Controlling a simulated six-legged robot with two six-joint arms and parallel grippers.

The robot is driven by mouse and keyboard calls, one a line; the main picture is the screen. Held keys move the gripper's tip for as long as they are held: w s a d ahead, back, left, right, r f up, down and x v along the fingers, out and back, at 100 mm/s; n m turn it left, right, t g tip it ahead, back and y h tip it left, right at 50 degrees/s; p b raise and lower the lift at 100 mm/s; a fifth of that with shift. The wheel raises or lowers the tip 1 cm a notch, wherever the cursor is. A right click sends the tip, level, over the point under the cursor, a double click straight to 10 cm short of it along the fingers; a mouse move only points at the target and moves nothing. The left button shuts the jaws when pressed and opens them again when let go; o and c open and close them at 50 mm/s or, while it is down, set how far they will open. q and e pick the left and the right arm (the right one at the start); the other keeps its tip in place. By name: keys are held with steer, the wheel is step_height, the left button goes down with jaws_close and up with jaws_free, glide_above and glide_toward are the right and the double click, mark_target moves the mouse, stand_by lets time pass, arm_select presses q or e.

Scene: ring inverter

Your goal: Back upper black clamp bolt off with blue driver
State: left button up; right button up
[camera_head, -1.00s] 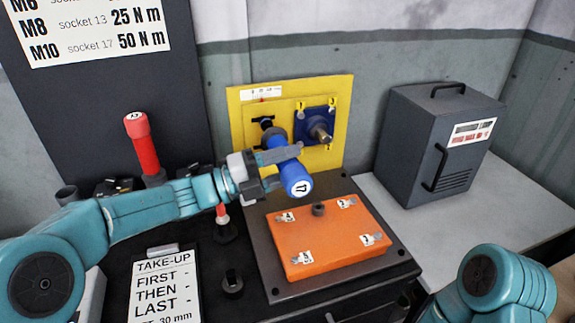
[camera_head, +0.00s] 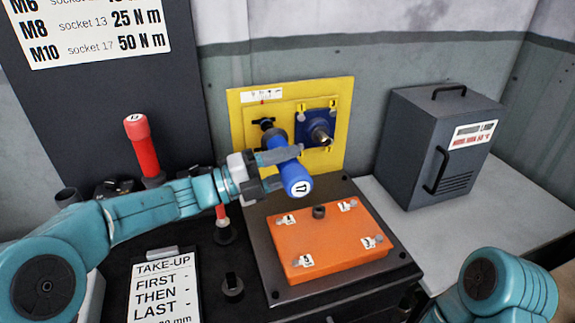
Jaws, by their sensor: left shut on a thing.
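My left gripper (camera_head: 282,170) is shut on the blue driver (camera_head: 293,176), whose end cap is marked 17. The driver points away from me toward the yellow plate (camera_head: 338,95), on its left half. A black clamp part (camera_head: 264,124) shows on the plate just above the driver's far end. The driver's tip is hidden behind its own body, so I cannot tell whether it sits on a bolt. Of my right arm, only a teal link shows at the lower right; its gripper is out of view.
A blue block with a metal shaft (camera_head: 318,137) is on the plate, right of the driver. An orange box (camera_head: 330,245) lies below on a dark base. A red driver (camera_head: 141,145) stands at left. A grey cabinet (camera_head: 430,145) stands on the right bench, whose front is clear.

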mark_target(293, 175)
arm_select(q)
steer(key=shift+w+a+r+p, duration=0.15)
steer(key=shift+w+a+p, duration=0.05)
steer(key=shift+w, duration=0.2)
steer(key=shift+w+a+r+p, duration=0.15)
steer(key=shift+w+p, duration=0.05)
steer(key=shift+w, duration=0.15)
stand_by(1.4)
stand_by(0.4)
steer(key=shift+s+d+f+b, duration=0.1)
steer(key=shift+s+d+b, duration=0.05)
steer(key=shift+s+b, duration=0.35)
steer(key=shift+s+d+f+b, duration=0.15)
steer(key=shift+s+b, duration=0.2)
steer(key=shift+b, duration=0.2)
steer(key=shift+s+d+b, duration=0.25)
steer(key=shift+s+b, duration=0.25)
steer(key=shift+s, duration=0.15)
steer(key=shift+s+d+b, duration=0.2)
steer(key=shift+s+b, duration=0.3)
steer(key=shift+s, duration=0.1)
steer(key=shift+s+d+r, duration=0.1)
steer(key=shift+s, duration=0.2)
